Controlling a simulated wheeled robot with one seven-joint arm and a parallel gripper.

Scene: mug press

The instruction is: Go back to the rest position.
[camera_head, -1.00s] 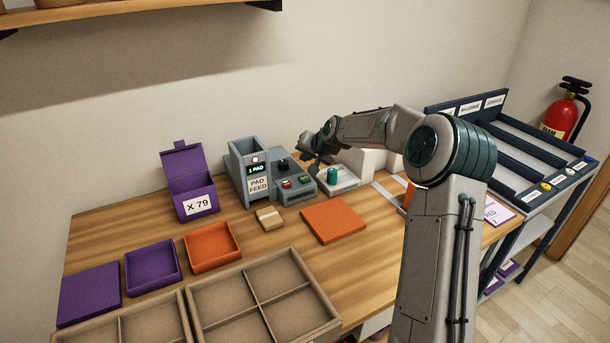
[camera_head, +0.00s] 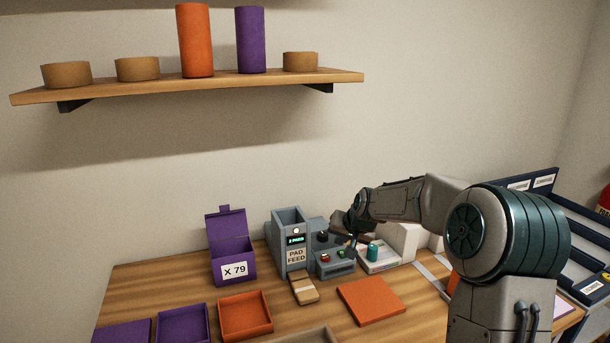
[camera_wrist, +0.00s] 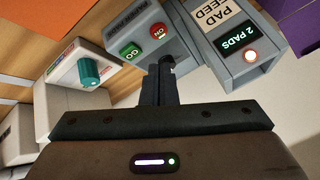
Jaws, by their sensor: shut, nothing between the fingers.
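My gripper (camera_head: 352,240) is shut and empty, held just over the grey pad feed machine's button box. In the wrist view its fingers (camera_wrist: 166,68) are closed together in front of the green button (camera_wrist: 131,51) and the red button (camera_wrist: 158,31). The pad feed machine (camera_head: 291,231) shows "2 PADS" on its display (camera_wrist: 235,37), with a lit lamp (camera_wrist: 250,56). Tan pads (camera_head: 304,291) lie at its front. My arm reaches in from the right.
A purple box marked X 79 (camera_head: 233,269) stands left of the machine. A device with a teal knob (camera_head: 373,251) is to the right. An orange panel (camera_head: 370,300) and orange tray (camera_head: 245,315) lie in front. A wall shelf (camera_head: 200,86) holds rolls and tan discs.

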